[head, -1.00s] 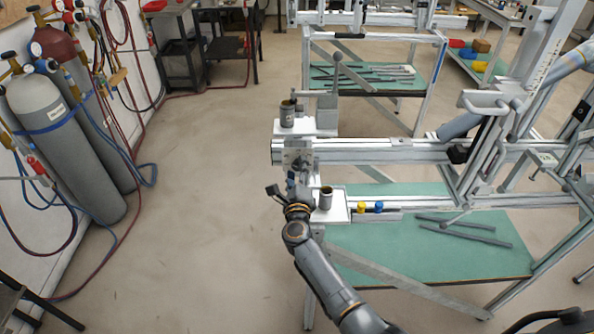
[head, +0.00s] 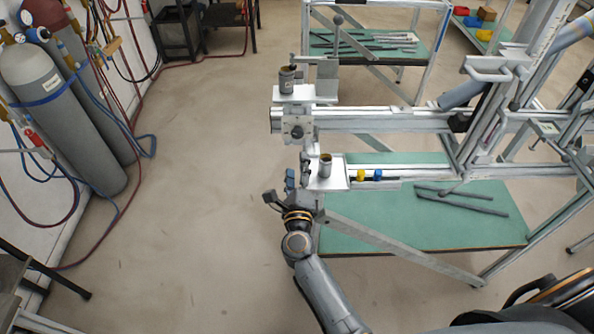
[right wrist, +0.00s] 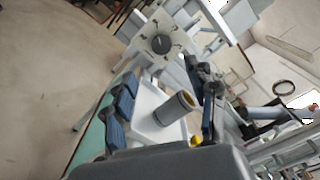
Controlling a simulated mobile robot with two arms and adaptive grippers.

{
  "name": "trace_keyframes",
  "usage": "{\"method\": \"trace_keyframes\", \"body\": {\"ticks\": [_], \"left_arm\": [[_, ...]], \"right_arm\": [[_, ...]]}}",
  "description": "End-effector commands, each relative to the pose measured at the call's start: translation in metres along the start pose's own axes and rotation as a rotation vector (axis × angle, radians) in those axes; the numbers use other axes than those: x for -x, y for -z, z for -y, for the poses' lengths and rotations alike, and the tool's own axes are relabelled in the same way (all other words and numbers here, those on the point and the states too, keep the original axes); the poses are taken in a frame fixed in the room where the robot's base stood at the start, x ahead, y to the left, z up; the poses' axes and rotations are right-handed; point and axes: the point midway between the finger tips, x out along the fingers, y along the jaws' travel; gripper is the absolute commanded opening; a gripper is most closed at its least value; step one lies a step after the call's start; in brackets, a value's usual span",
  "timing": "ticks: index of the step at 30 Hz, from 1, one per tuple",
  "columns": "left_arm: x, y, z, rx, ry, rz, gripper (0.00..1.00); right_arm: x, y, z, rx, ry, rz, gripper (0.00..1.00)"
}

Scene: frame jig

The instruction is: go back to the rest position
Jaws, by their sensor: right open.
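My right gripper (head: 298,176) is open and empty, at the left end of the frame jig (head: 375,120), just left of a small white tray (head: 335,184). A grey metal cup (head: 325,166) stands upright on that tray, apart from the gripper in the head view. In the right wrist view, the two dark fingers of the gripper (right wrist: 165,103) are spread, and the cup (right wrist: 174,108) shows between and beyond them. A second cup (head: 287,80) stands on the upper white plate (head: 290,95). My left gripper is not in view.
A yellow piece (head: 354,175) and a blue piece (head: 377,175) sit on the rail right of the tray. Dark bars (head: 462,204) lie on the green shelf (head: 400,230). Gas cylinders (head: 52,120) with hoses stand at the left wall. The floor (head: 200,200) between is clear.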

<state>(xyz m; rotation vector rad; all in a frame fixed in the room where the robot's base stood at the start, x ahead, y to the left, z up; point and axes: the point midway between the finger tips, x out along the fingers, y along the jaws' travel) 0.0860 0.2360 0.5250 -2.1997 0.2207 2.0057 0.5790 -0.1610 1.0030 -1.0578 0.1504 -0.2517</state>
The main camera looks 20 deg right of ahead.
Motion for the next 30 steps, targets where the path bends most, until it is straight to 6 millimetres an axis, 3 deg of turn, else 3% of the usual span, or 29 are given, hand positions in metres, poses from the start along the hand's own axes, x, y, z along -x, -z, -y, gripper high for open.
{"method": "trace_keyframes", "body": {"ticks": [5,20,23,25,30], "left_arm": [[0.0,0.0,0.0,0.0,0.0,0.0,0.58],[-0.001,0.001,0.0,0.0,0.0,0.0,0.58],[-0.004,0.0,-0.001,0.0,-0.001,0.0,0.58],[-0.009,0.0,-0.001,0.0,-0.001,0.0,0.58],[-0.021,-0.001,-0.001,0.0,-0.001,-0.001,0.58]], "right_arm": [[0.009,0.0,0.0,0.0,0.001,0.0,0.57],[0.009,0.001,-0.003,0.01,-0.004,0.003,0.57],[0.014,0.009,-0.025,0.097,-0.039,0.024,0.57],[0.022,0.02,-0.057,0.225,-0.09,0.058,0.57],[0.065,0.066,-0.163,0.652,-0.284,0.207,0.57]]}}
